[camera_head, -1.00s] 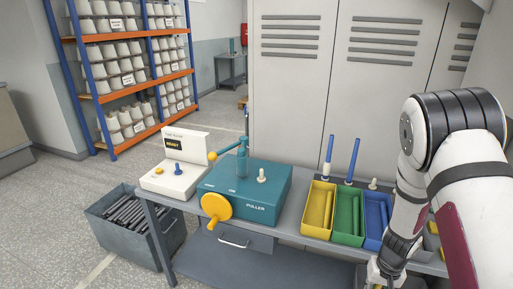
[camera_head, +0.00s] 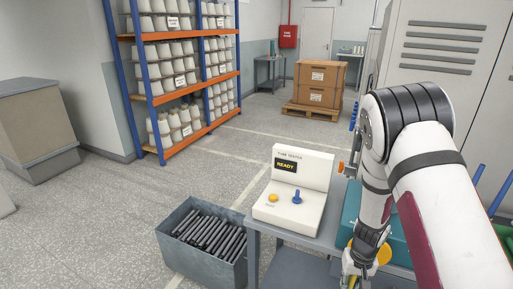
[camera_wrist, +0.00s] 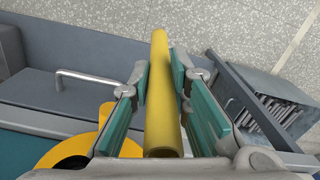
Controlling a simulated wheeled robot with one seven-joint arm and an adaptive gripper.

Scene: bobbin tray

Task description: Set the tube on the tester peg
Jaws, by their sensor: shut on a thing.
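In the wrist view, my gripper (camera_wrist: 161,92) is shut on a yellow tube (camera_wrist: 160,60). The tube lies lengthwise between the teal finger pads, and its far end sticks out past them. In the head view, my gripper (camera_head: 356,278) is at the bottom edge, in front of the bench and right of the tester; the tube can hardly be made out there. The white tube tester (camera_head: 288,210) stands on the left end of the bench, and its screen reads READY. Its blue peg (camera_head: 297,197) stands upright and bare, right of a yellow button (camera_head: 273,198).
A grey bin (camera_head: 208,262) of dark tubes stands on the floor left of the bench. The teal puller (camera_head: 396,246) with its yellow wheel (camera_wrist: 66,160) is right of the tester, partly behind my arm. A drawer handle (camera_wrist: 90,77) shows below the bench top.

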